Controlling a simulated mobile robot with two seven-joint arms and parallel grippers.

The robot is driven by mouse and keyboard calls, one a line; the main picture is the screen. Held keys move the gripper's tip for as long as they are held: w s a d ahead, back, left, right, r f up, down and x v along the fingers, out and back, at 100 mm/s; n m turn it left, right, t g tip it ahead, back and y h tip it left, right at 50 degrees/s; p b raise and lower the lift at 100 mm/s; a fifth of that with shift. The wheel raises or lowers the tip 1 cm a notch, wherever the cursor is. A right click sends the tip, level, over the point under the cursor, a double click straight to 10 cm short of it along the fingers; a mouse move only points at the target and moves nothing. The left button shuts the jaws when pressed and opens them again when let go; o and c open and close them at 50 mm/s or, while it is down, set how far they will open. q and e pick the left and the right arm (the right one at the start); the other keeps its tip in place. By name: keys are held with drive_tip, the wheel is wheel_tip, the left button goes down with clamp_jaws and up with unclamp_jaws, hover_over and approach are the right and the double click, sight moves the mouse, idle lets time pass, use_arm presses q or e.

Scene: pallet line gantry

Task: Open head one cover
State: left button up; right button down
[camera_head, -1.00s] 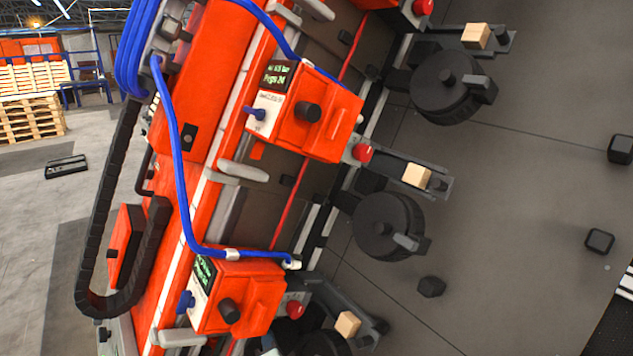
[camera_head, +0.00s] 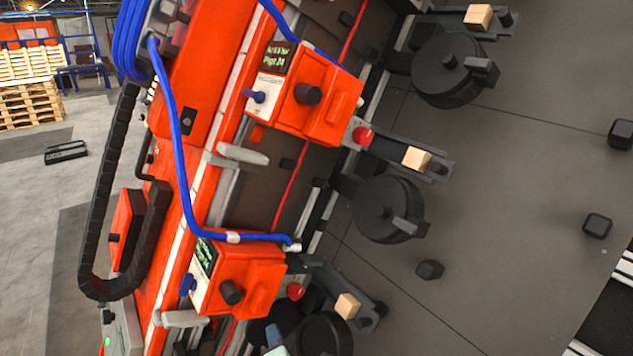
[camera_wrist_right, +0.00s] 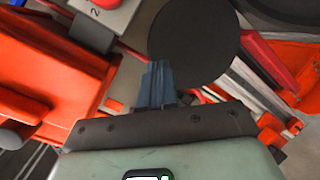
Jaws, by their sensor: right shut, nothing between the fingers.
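Two orange head boxes show in the head view, an upper one (camera_head: 318,110) and a lower one (camera_head: 252,282). Each has a black knob on its orange front, a small dark display and a blue lever. Both fronts look closed. I cannot read which is head one. My right gripper (camera_head: 273,334) shows at the bottom edge, below the lower box, mostly cut off. In the wrist view its blue fingers (camera_wrist_right: 157,70) are shut and empty, in front of a dark round disc (camera_wrist_right: 195,40). I cannot tell whether they touch it. My left gripper is out of view.
Black round reels (camera_head: 388,209) and arms with wooden blocks (camera_head: 417,158) stick out right of the heads. Red buttons (camera_head: 363,135) sit beside the boxes. A blue hose (camera_head: 176,140) hangs at the left. The grey floor at right is mostly open.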

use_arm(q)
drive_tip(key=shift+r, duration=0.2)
use_arm(e)
drive_tip(key=shift+v, duration=2.9)
drive_tip(key=shift+d+f, duration=0.1)
drive_tip(key=shift+d, duration=0.05)
